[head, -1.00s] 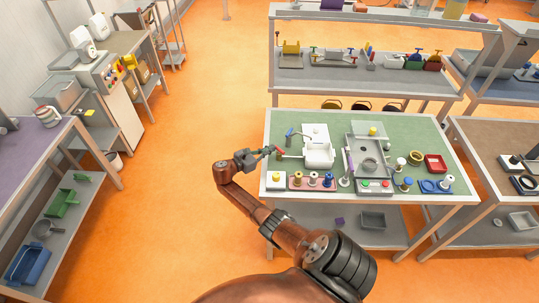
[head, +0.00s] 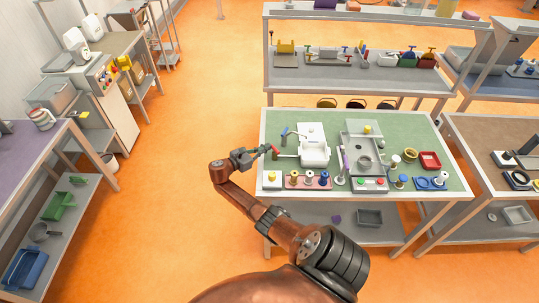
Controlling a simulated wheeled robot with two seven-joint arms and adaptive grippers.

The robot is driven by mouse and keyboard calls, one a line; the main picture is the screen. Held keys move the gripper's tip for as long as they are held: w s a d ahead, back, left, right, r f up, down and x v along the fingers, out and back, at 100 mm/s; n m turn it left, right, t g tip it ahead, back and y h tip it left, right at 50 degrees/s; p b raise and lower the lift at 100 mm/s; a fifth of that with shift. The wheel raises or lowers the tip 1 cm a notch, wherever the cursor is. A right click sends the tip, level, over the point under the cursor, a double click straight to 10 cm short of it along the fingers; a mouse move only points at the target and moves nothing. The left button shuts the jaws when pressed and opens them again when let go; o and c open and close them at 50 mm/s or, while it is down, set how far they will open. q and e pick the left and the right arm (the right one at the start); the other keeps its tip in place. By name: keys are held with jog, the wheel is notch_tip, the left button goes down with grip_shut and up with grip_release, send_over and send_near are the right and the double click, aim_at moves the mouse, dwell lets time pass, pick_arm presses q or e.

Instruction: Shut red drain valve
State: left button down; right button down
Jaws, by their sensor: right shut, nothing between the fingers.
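The red drain valve handle (head: 275,151) is a small red lever on the pipe at the left side of a white basin (head: 315,151), on the green-topped table. A blue lever (head: 285,132) stands just behind it. My right gripper (head: 268,148) reaches in from the left of the table, with its fingertips shut and empty right beside the red handle. I cannot tell whether the fingertips touch it. My left gripper is out of view.
A grey tray (head: 361,154) stands right of the basin. A red box (head: 430,160) sits farther right. The orange floor left of the table is clear.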

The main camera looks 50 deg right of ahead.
jog(key=shift+w+d+p, duration=0.2)
jog(key=shift+d+p, duration=0.1)
jog(key=shift+p, duration=0.05)
jog(key=shift+w+d, duration=0.15)
jog(key=shift+d, duration=0.25)
dwell(0.3)
jog(key=shift+w+a+r+p, duration=0.2)
jog(key=shift+w+a+p, duration=0.05)
jog(key=shift+a+p, duration=0.15)
jog(key=shift+w+a+r+p, duration=0.2)
jog(key=shift+w+a, duration=0.3)
jog(key=shift+a, duration=0.1)
jog(key=shift+w+a+r+p, duration=0.15)
jog(key=shift+w+a, duration=0.3)
jog(key=shift+a, duration=0.1)
jog(key=w+a+r+b, duration=0.1)
jog(key=w+a+b, duration=0.2)
jog(key=w+a, duration=0.3)
jog(key=shift+a+r, duration=0.35)
jog(key=shift+a, duration=0.55)
jog(key=shift+f, duration=0.1)
